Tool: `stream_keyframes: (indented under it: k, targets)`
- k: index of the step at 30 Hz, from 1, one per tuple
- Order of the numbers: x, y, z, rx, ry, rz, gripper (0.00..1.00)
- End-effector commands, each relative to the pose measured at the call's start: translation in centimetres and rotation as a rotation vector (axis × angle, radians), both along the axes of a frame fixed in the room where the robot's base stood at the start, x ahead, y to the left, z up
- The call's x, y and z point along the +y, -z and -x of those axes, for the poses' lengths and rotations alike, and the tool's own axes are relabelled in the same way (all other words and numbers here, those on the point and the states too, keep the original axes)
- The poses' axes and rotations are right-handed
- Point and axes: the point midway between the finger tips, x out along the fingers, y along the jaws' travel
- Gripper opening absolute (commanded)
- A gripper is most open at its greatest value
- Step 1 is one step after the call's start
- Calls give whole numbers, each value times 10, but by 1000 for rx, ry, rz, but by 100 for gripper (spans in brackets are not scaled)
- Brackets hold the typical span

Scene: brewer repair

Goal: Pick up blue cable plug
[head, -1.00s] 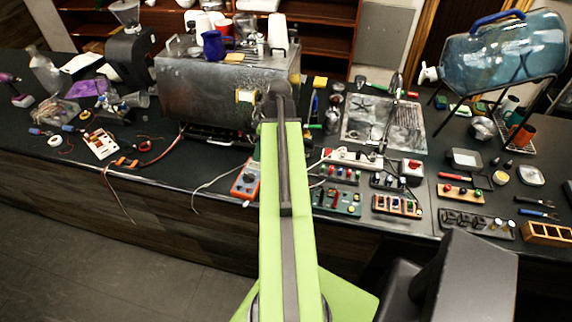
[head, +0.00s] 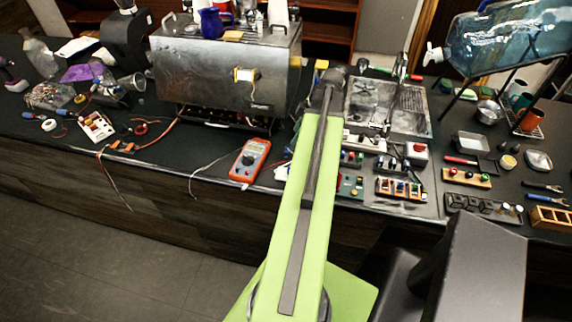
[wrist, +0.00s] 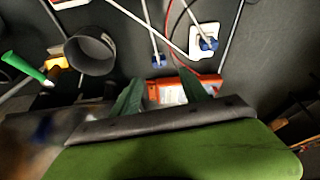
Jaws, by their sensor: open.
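In the wrist view, a small blue plug (wrist: 158,60) sits at the end of a white cable, just beyond my gripper (wrist: 162,77). A second blue piece (wrist: 208,43) sits on a white block to the right, with a white cable leading to it. I cannot tell for sure which one is the blue cable plug. My gripper's two dark green fingers are apart, with nothing held between them. An orange-red object with a pale label (wrist: 170,91) shows beyond and between the fingers. In the head view my arm hides the gripper, and I cannot make out the plug.
A steel brewer (head: 222,75) stands at the middle of the dark counter. An orange multimeter (head: 249,160) lies at its front edge. Terminal boards (head: 400,188) lie right of my arm. A dark ring (wrist: 90,52) and a green-handled tool (wrist: 25,67) lie left in the wrist view.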

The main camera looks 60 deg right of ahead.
Motion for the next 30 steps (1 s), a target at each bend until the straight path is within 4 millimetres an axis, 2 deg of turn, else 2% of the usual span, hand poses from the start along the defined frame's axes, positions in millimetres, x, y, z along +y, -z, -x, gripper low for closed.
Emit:
stream_keyframes:
  k: [1,3,11,20,28,30]
  targets:
    - [2,22,-4,0,-1,0,53]
    - [4,32,-8,0,1,0,53]
    - [5,36,-12,0,1,0,53]
    - [11,82,-24,0,2,-1,53]
    - [12,81,-27,0,3,0,53]
    - [12,80,-27,0,3,0,44]
